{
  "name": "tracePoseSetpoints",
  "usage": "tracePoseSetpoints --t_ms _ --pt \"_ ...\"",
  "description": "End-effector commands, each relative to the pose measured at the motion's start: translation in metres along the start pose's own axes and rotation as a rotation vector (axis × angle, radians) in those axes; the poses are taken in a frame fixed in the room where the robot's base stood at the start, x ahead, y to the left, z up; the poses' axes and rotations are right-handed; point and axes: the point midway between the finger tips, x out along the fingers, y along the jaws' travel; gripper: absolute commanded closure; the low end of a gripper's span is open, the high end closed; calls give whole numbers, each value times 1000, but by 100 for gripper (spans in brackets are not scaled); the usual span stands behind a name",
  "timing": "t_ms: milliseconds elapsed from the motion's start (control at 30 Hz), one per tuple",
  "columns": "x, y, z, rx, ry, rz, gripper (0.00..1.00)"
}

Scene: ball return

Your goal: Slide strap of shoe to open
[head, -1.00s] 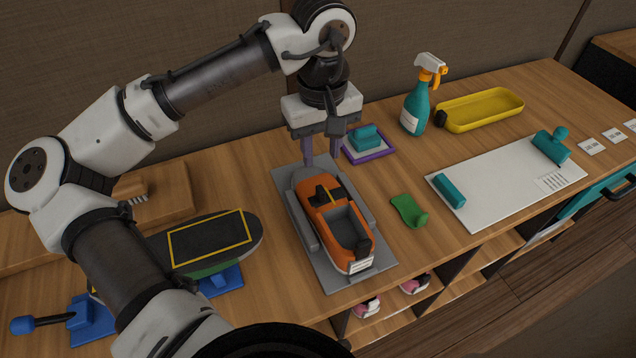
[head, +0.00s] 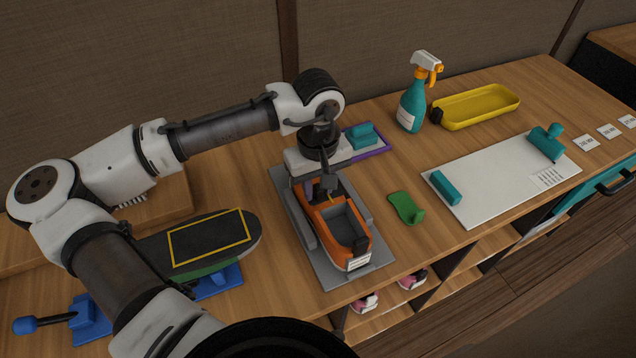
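The orange shoe (head: 350,254) sits on a grey plate (head: 330,283) between grey side rails, with its open heel end and a white label toward me. Its dark strap lies across the far half; my gripper now hides most of it. My gripper (head: 318,192) points down over the far half of the shoe, with its fingers at the strap's place. The fingertips are partly hidden, and I cannot tell whether they touch the strap or how far apart they are.
A green piece (head: 406,207) lies right of the plate. A teal block on a purple-edged pad (head: 376,146) stands behind. A spray bottle (head: 412,104), a yellow tray (head: 478,108) and a white board (head: 500,178) are farther right. A black-topped board (head: 208,240) is at left.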

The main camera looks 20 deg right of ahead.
Motion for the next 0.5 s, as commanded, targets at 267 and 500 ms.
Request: tracePoseSetpoints --t_ms 267,500 --pt "0 0 0 0 0 0 100" --pt "-1 -1 0 0 -2 2 100"
